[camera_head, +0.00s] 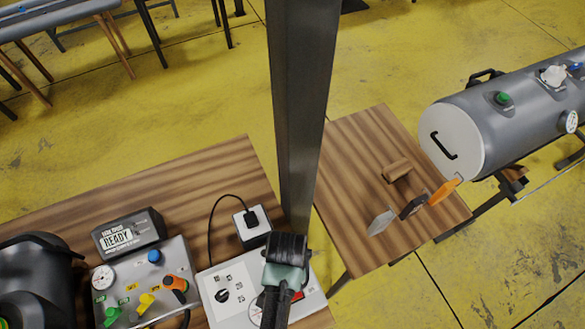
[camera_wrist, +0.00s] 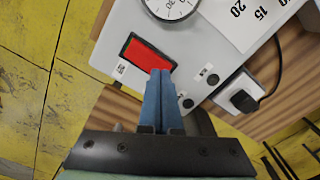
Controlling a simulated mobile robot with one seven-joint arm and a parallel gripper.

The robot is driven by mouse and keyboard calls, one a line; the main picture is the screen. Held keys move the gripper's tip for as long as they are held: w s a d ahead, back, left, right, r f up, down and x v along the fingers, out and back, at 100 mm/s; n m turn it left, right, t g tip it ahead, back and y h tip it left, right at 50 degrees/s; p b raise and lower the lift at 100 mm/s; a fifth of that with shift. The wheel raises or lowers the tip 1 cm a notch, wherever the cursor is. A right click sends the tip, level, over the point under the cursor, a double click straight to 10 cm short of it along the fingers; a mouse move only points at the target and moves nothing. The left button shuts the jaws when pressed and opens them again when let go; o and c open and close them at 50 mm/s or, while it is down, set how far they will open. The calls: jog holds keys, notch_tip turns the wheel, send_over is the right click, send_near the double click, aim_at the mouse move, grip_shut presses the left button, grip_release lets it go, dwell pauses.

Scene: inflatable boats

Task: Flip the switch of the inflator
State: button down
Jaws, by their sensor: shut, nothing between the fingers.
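The inflator is a light grey box (camera_head: 232,283) on the wooden table in the head view. Its panel also shows in the wrist view (camera_wrist: 205,50), with a round gauge (camera_wrist: 172,5) and small dark sockets. The red rectangular switch in a dark frame (camera_wrist: 146,56) is on this panel, and its edge shows in the head view (camera_head: 297,296). My gripper (camera_wrist: 162,73) is shut and empty. Its blue fingertips overlap the lower right edge of the switch in the wrist view. I cannot tell whether they touch it. In the head view my gripper hides part of the inflator.
A plug in a white socket box (camera_head: 250,220) stands behind the inflator, with a black cable. A control box with valves (camera_head: 150,285) and a READY display (camera_head: 125,233) are to the left. A second table (camera_head: 350,160) holds small tools. A grey tank (camera_head: 500,120) is at right.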

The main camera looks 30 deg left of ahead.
jog(key=shift+f+b, duration=0.45)
jog(key=shift+f, duration=0.3)
jog(key=shift+r, duration=0.15)
notch_tip(320, 180, up, 7)
jog(key=p, duration=0.7)
jog(key=shift+p, duration=0.4)
